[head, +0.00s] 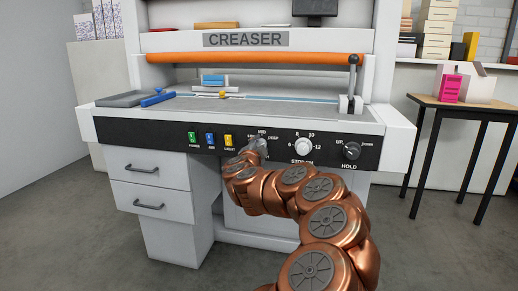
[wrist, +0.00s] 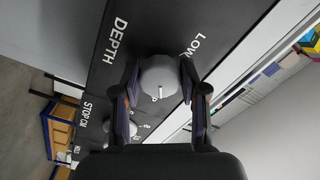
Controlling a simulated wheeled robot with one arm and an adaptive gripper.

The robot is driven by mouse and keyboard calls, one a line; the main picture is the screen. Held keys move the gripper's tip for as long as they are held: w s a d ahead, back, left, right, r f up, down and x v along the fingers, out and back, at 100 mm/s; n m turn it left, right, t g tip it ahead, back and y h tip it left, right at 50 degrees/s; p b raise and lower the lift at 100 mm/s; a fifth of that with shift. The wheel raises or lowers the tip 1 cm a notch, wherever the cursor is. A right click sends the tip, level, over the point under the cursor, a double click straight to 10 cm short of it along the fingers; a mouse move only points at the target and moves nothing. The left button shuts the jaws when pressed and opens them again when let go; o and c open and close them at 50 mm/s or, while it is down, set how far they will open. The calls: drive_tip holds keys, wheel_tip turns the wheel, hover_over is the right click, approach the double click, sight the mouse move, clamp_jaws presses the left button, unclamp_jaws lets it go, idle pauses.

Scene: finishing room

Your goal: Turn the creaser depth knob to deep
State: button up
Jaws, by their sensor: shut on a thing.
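The depth knob (wrist: 158,74) is a round grey knob on the black control panel, beside the white words DEPTH and LOW in the wrist view. My gripper (wrist: 161,82) is shut on it, with one finger on each side. A short white mark shows on the knob's lower part in the wrist view, towards the STOP CM side. I cannot tell exactly which setting it points at. In the head view my gripper (head: 258,146) covers the knob, below the labels MID and DEEP.
The creaser's black panel (head: 373,157) also holds green, blue and yellow switches (head: 210,139) to the left. A white stop knob (head: 303,146) and a dark hold knob (head: 351,151) are to the right. A wooden table (head: 480,104) stands farther right.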

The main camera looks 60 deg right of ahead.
drive_tip(key=shift+s, duration=0.1)
idle(0.4)
drive_tip(key=o, duration=1.1)
drive_tip(key=shift+a, duration=0.1)
drive_tip(key=shift+v, duration=5.9)
